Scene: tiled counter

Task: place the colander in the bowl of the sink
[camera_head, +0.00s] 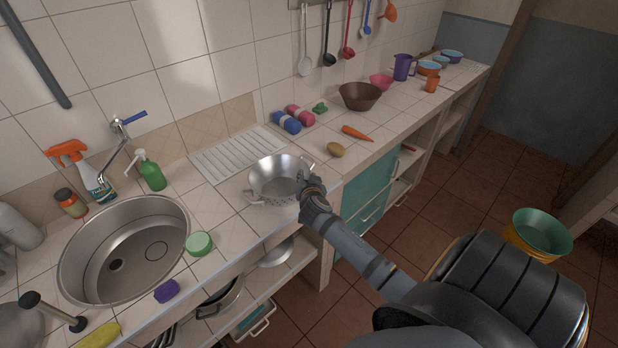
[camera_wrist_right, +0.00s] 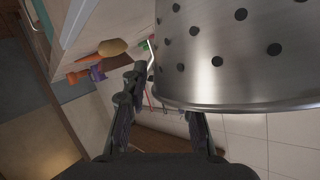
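The colander (camera_head: 275,185) is a shiny metal bowl with holes and wire side handles. It stands upright on the counter at the front edge of the drainboard, right of the sink. My right gripper (camera_head: 309,186) is at its right side, by the rim and handle. In the right wrist view the colander's wall (camera_wrist_right: 235,55) fills the upper right. One finger of the right gripper (camera_wrist_right: 165,85) shows beside the handle; the other fingertip is hidden behind the rim, so its grip is unclear. The round steel sink bowl (camera_head: 83,262) is empty. My left gripper is out of view.
A faucet (camera_head: 118,150) reaches over the sink's back rim. A potato (camera_head: 335,150) and carrot (camera_head: 357,133) lie right of the colander.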

